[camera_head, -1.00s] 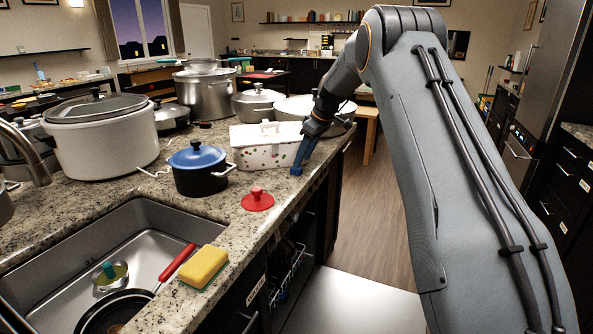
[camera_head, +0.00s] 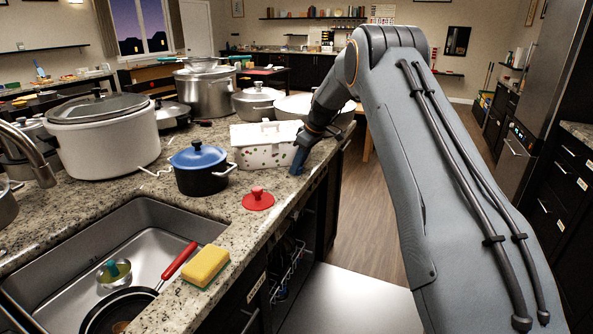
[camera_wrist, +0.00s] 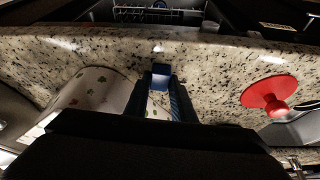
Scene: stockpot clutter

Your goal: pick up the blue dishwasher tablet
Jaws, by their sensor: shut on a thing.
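The blue dishwasher tablet (camera_wrist: 161,73) is a small blue block between my fingertips in the wrist view. In the head view I cannot tell it apart from the blue fingers. My gripper (camera_head: 297,172) reaches down to the granite counter near its front edge, right of the white patterned dish; its fingers also show in the wrist view (camera_wrist: 160,84). It is shut on the tablet. I cannot tell whether the tablet touches the counter.
The white patterned dish (camera_head: 262,148) stands close left of my gripper. A black pot with blue lid (camera_head: 198,168) and a red lid (camera_head: 258,199) are nearer. A yellow sponge (camera_head: 206,266) lies by the sink. The open floor lies right of the counter.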

